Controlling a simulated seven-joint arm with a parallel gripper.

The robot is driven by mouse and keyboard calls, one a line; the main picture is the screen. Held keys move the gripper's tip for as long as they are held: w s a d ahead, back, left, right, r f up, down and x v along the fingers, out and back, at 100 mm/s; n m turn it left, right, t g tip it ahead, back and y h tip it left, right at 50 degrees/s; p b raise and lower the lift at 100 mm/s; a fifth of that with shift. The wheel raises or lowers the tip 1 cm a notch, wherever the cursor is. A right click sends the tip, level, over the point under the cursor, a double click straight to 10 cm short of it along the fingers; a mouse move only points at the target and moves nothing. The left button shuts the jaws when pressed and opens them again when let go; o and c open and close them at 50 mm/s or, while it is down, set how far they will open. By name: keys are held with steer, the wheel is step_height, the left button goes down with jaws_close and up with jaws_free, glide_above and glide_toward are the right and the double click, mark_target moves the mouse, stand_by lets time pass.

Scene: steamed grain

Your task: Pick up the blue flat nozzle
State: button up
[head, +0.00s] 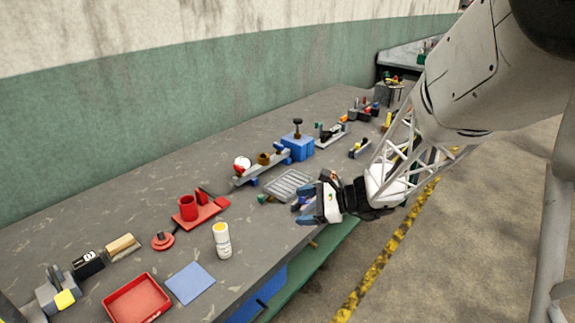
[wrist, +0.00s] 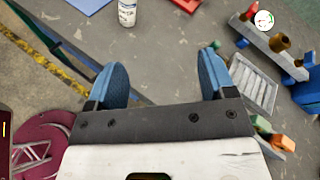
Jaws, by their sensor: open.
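My gripper (head: 307,204) is at the front edge of the grey workbench in the head view, its blue-padded fingers spread apart. In the wrist view, my gripper (wrist: 161,75) is open, with only bare bench between the fingertips. I cannot make out a blue flat nozzle for sure in either view. A small bluish patch shows by the fingers in the head view, but I cannot tell it from the finger pads. The gripper and arm hide part of the bench behind them.
A grey ribbed tray (head: 275,188) lies just left of my gripper. A blue block (head: 297,147) stands farther back. Orange (wrist: 282,142) and green pieces lie right of my gripper.

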mark_target(304, 201)
steer(key=w+d+f+m+t, duration=0.2)
steer(key=w+f+m+t, duration=0.1)
steer(key=w, duration=0.1)
steer(key=w+d+f+m+t, duration=0.3)
steer(key=w+f+m, duration=0.1)
steer(key=w+d+f+m+t, duration=0.2)
steer(key=w+d+f+m, duration=0.1)
steer(key=w+f, duration=0.1)
steer(key=shift+w+m+t+h, duration=0.3)
steer(key=shift+w+t+h, duration=0.1)
steer(key=shift+w, duration=0.05)
steer(key=shift+x, duration=1.35)
steer(key=shift+a+r, duration=0.1)
steer(key=shift+x, duration=2.5)
steer(key=shift+w, duration=0.1)
